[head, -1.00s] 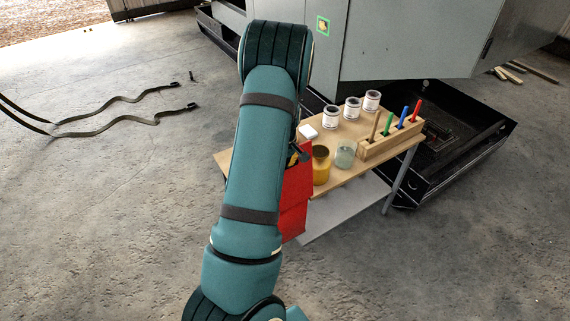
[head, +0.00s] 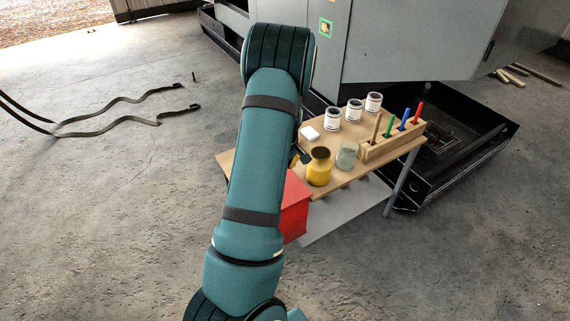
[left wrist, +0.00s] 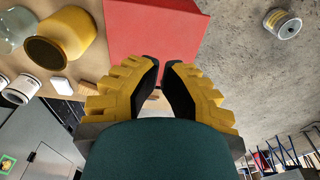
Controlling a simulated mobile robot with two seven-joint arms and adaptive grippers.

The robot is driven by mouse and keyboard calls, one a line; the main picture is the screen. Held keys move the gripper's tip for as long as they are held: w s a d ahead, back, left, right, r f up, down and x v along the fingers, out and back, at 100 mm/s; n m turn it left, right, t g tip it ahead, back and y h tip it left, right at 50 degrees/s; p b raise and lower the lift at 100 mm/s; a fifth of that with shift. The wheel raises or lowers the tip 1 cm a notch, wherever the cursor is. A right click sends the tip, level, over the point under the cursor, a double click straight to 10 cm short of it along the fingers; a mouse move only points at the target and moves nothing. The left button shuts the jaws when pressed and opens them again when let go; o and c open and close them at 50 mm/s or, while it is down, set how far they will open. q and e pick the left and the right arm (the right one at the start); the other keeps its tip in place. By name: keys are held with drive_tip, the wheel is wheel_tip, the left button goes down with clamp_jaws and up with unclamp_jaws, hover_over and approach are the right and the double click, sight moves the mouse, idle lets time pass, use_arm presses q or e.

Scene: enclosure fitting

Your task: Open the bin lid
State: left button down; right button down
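The red bin (head: 294,222) stands at the near left edge of the wooden table, partly hidden behind my left arm in the head view. Its lid (head: 297,187) looks lowered, its top lying roughly flat. In the left wrist view a flat red surface of the bin (left wrist: 155,28) lies just beyond the fingertips. My left gripper (left wrist: 162,65) has yellow fingers with dark pads. Its tips are almost together with nothing visible between them. Whether they touch the bin I cannot tell. The head view hides this gripper behind my arm. My right gripper is not in view.
The table (head: 345,182) holds a yellow jar (head: 319,170), a glass jar (head: 347,155), several white cans and a wooden rack (head: 392,143) of coloured sticks. A grey cabinet (head: 400,40) stands behind. Straps (head: 120,105) lie on the floor at left.

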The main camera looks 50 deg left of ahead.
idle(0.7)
